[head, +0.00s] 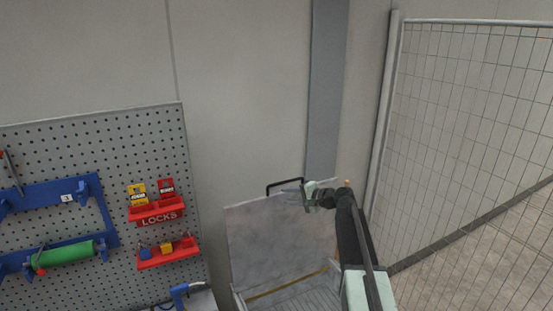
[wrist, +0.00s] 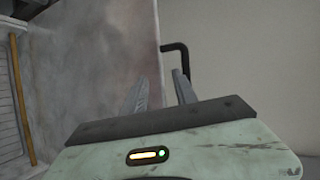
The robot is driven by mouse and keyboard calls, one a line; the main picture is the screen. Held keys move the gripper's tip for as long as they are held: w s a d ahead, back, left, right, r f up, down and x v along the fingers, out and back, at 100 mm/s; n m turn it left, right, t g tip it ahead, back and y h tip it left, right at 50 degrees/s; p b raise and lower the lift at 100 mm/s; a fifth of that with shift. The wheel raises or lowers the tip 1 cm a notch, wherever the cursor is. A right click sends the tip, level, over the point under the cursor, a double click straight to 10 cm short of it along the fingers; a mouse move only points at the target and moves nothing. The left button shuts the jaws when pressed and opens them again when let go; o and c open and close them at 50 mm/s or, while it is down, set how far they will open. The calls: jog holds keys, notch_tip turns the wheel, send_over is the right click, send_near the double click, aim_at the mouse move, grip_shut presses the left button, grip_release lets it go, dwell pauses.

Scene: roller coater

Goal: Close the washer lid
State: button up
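The washer lid (head: 265,238) is a grey, worn metal panel. It stands raised against the wall in the head view, with a black bar handle (head: 285,184) on its top edge. In the wrist view the lid (wrist: 95,70) fills the left side, and the handle (wrist: 182,48) juts from its edge. My gripper (head: 301,192) is near the lid's top right, close to the handle. In the wrist view its fingers (wrist: 160,76) are apart, one seen before the lid and one past its edge. I cannot tell whether they touch the lid or handle.
The washer's opening (head: 290,294) with a yellowish strip is below the lid. A wire mesh fence (head: 465,120) stands on the right. A pegboard (head: 80,150) with red lock trays (head: 157,210) and a green roller (head: 65,254) is on the left.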

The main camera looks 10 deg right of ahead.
aim_at(286, 182)
jog(key=shift+m+t, duration=0.7)
jog(key=r, duration=0.1)
jog(key=w+d+r, duration=0.2)
jog(key=shift+w+r, duration=0.25)
jog(key=shift+r, duration=0.1)
jog(key=b+x, duration=0.1)
jog(key=x, duration=0.7)
jog(key=shift+s+b, duration=0.15)
jog(key=shift+b, duration=0.2)
grip_shut()
jog(key=shift+s, duration=0.1)
